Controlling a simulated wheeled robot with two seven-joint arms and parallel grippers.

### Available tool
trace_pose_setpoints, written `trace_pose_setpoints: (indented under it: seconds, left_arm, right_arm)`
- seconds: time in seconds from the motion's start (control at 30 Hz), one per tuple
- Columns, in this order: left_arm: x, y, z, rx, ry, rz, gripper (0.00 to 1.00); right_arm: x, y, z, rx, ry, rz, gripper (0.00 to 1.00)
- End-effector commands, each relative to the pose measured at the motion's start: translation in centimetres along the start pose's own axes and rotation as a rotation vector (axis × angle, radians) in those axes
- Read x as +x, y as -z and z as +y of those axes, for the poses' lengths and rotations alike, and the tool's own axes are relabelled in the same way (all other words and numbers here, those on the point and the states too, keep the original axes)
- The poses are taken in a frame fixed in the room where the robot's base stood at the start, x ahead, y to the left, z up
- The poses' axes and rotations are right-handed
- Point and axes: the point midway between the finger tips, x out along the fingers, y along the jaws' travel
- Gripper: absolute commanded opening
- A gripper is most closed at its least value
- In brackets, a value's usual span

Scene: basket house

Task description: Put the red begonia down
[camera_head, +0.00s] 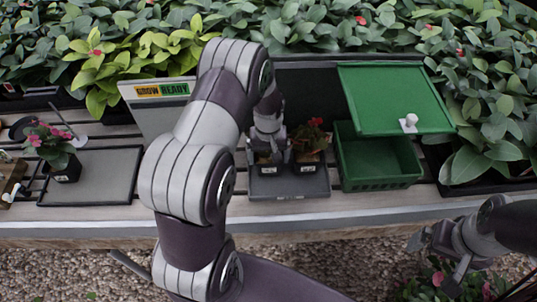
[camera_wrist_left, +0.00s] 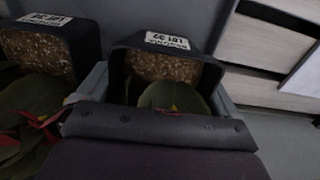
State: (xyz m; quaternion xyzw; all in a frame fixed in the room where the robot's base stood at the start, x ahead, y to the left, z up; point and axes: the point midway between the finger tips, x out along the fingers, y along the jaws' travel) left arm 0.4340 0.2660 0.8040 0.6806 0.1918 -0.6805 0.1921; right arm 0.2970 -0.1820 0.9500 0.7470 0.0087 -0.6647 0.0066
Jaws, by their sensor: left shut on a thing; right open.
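My left gripper (camera_head: 267,150) reaches down over the grey tray (camera_head: 297,191) in the middle. It is shut on a black pot (camera_head: 268,169) with a white label, which I take to be the red begonia. In the left wrist view this pot (camera_wrist_left: 165,62) sits between the gripper's fingers, with green leaves and a small red bit showing. The gripper hides most of its plant in the head view. The pot is low at the tray; I cannot tell whether it touches. A second pot with red flowers (camera_head: 309,139) stands right beside it. My right gripper (camera_head: 449,258) is open and empty.
A green crate (camera_head: 376,178) with a tilted green lid (camera_head: 395,98) stands just right of the tray. A pink-flowered pot (camera_head: 62,165) is on the left tray (camera_head: 108,176). A "Grow Ready" sign (camera_head: 162,89) stands behind my left arm. Leafy plants line the back.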

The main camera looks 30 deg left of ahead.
Motion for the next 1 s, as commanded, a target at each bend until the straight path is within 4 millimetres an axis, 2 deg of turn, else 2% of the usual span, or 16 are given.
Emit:
trace_pose_setpoints:
  seconds: [0.17, 0.2, 0.43, 0.53, 0.8, 1.0]
  left_arm:
    - [0.3, 0.0, 0.0, 0.0, 0.0, 0.0, 0.54]
    - [0.3, 0.0, 0.0, 0.0, 0.0, -0.001, 1.0]
    - [0.2, 0.0, 0.0, 0.0, 0.0, 0.0, 1.0]
    - [-0.8, 0.1, 0.1, 0.0, -0.001, 0.002, 1.0]
    - [-7.7, 0.1, 0.0, 0.0, -0.002, 0.004, 1.0]
    - [-11.3, 0.0, 0.0, 0.0, 0.0, 0.001, 1.0]
  right_arm:
    - [0.2, 0.0, 0.0, 0.0, 0.0, 0.0, 1.0]
    - [0.2, 0.0, 0.0, 0.0, 0.0, 0.0, 1.0]
    - [0.1, 0.0, 0.0, 0.0, 0.0, 0.0, 1.0]
    - [0.0, 0.0, 0.0, 0.0, 0.0, 0.0, 1.0]
    - [-0.1, 0.0, 0.0, 0.0, 0.0, 0.0, 1.0]
    - [-0.1, 0.0, 0.0, 0.0, 0.0, 0.0, 1.0]
